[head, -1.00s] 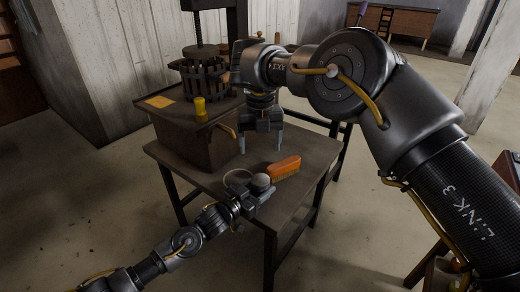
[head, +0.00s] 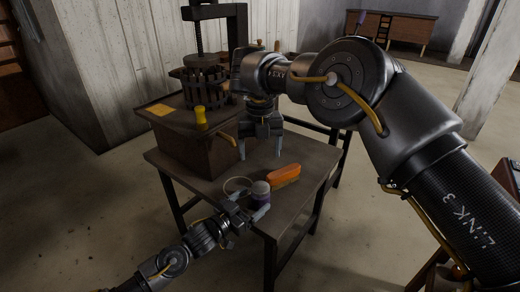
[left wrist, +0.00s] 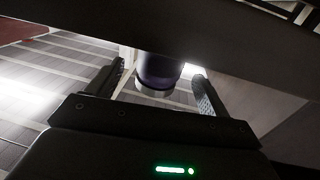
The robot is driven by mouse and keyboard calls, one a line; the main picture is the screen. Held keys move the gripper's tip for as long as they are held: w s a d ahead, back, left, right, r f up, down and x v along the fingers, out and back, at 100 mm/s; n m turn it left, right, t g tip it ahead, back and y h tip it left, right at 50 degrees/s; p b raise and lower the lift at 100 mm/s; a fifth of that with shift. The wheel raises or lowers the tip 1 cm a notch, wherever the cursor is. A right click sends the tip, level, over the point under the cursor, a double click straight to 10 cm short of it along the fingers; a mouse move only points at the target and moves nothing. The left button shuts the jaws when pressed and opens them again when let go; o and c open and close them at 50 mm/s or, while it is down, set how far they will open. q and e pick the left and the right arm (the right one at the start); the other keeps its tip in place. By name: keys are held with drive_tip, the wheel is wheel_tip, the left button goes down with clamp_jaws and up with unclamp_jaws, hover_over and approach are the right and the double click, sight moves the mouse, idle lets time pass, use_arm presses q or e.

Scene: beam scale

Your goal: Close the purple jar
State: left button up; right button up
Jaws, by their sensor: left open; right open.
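The purple jar (head: 260,199) stands upright near the front of the small table, with a pale grey round top (head: 261,187). I cannot tell whether that top is a seated lid. My left gripper (head: 247,205) is open at the jar, one finger on either side of it. In the left wrist view the dark purple jar (left wrist: 160,68) shows between the open fingers of my left gripper (left wrist: 155,88), and I cannot tell whether they touch it. My right gripper (head: 261,153) is open and empty, pointing down above the table behind the jar.
An orange brush (head: 284,176) lies right of the jar. A thin pale ring (head: 237,185) lies left of it. A brown box (head: 193,149) carrying a yellow cup (head: 200,120) and a slatted press basket (head: 205,88) stands at the left. Bare tabletop (head: 309,171) shows at the right.

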use_arm(q)
drive_tip(key=v, duration=0.7)
drive_tip(key=shift+p, duration=0.35)
